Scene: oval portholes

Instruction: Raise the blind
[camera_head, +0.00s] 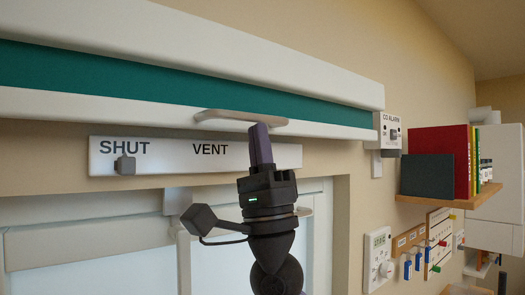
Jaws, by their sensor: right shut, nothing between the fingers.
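The blind (200,78) is a teal strip showing between a white upper casing (220,35) and a white bottom bar (100,105). A pale rounded pull tab (222,116) sits at the bar's lower edge. My right gripper (259,128) points up from below with its fingers shut and empty. Its fingertips overlap the right part of the tab in the picture; I cannot tell whether they touch it. My left gripper is not in view.
Below the blind is a vent strip (170,155) marked SHUT and VENT, its knob (125,165) under SHUT. A window frame (90,235) lies below. On the right are a CO alarm (391,130), a shelf (440,197) with books, a thermostat (378,258) and key hooks.

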